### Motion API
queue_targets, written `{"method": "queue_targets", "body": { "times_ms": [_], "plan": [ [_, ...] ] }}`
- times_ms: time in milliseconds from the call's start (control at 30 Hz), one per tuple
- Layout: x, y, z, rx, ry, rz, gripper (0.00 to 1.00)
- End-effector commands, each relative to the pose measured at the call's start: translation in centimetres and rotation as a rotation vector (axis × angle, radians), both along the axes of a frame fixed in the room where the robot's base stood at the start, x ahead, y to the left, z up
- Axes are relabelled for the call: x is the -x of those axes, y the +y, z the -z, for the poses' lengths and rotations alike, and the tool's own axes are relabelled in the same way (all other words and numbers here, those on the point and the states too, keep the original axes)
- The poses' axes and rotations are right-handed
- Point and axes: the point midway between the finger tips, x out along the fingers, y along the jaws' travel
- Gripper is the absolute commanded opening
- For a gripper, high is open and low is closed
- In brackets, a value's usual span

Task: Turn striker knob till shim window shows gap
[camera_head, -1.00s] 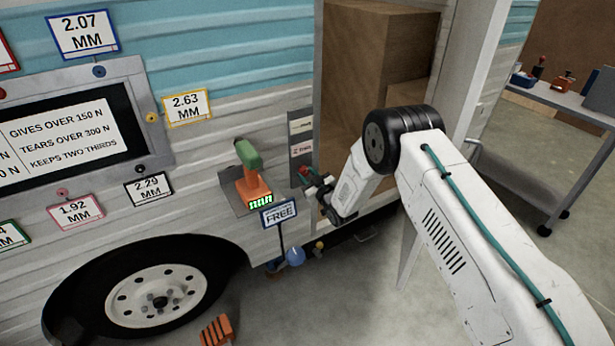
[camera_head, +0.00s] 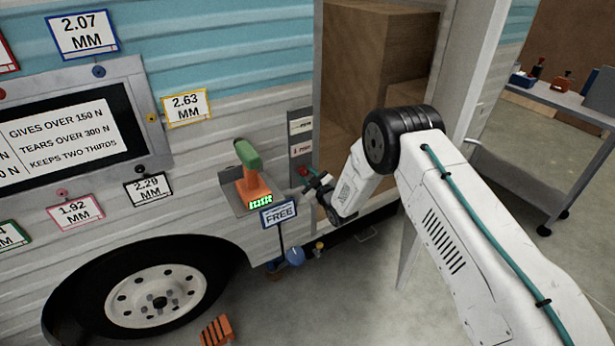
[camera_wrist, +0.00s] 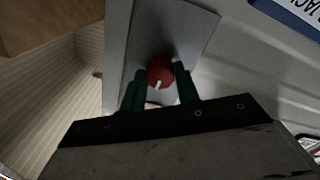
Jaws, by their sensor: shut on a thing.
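The red striker knob (camera_wrist: 159,72) shows in the wrist view, with a white mark on its lower edge. It sits on a grey metal plate (camera_wrist: 190,35) by the door frame. My gripper (camera_wrist: 160,82) has its two dark green fingers on either side of the knob and is shut on it. In the head view the knob (camera_head: 303,170) is a small red spot at the tip of my gripper (camera_head: 313,178). Two small label windows (camera_head: 300,138) sit on the plate above it; their text is too small to read surely.
An orange and green drill-like tool (camera_head: 254,178) rests on a bracket left of my gripper. A sign reading FREE (camera_head: 281,213) stands below it. Wooden boxes (camera_head: 375,60) fill the doorway. A grey cart (camera_head: 560,95) stands at the right.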

Motion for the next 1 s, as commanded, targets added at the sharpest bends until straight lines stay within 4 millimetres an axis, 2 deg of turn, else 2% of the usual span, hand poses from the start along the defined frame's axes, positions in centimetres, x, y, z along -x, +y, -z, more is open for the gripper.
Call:
{"method": "queue_targets", "body": {
  "times_ms": [33,100,467,800,1000],
  "plan": [
    [0.0,0.0,0.0,0.0,0.0,0.0,0.37],
    [0.0,0.0,0.0,0.0,0.0,0.0,0.53],
    [0.5,-0.3,0.0,-0.001,0.001,0.0,0.53],
    [5.0,-3.4,0.1,0.001,0.003,0.002,0.53],
    [6.4,-4.3,0.0,-0.001,0.001,-0.001,0.53]
  ]
}}
